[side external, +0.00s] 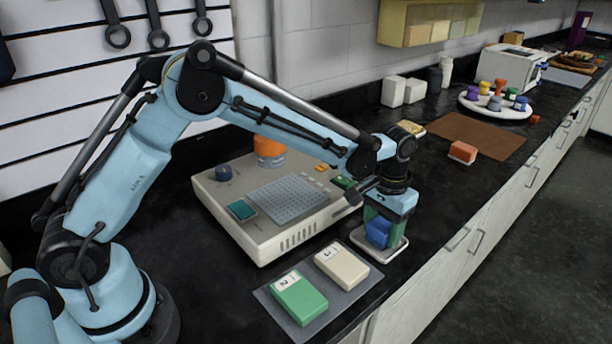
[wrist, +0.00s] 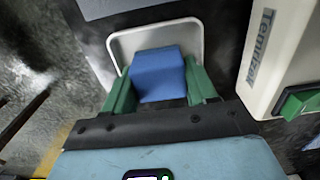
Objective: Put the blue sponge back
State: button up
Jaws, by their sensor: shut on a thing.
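The blue sponge (side external: 377,234) is between the green fingers of my gripper (side external: 381,228), which points down near the counter's front edge. In the wrist view the fingers of my gripper (wrist: 160,88) are shut on the two sides of the sponge (wrist: 158,72). A small white-rimmed tray (side external: 397,248) lies directly below and around the sponge; its rim also shows in the wrist view (wrist: 113,45). The sponge is low over or in the tray; I cannot tell whether it touches the bottom.
A beige machine (side external: 275,240) stands close to the left of the tray. A grey mat (side external: 345,297) with a green block (side external: 298,298) and a cream block (side external: 342,266) lies in front. A brown mat (side external: 470,132) and an orange-red block (side external: 463,152) are farther back.

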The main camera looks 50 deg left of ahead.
aim_at(383, 224)
jog(key=shift+f, duration=0.15)
jog(key=o, duration=0.8)
notch_tip(383, 224, up, 12)
jog(key=s+a+r+t, duration=0.3)
jog(key=s+a+r, duration=0.2)
jog(key=s+a, duration=0.25)
jog(key=s+a+f+t, duration=0.2)
jog(key=s, duration=0.3)
jog(key=s+a+f+t, duration=0.2)
jog(key=s, duration=0.4)
jog(key=shift+a, duration=0.25)
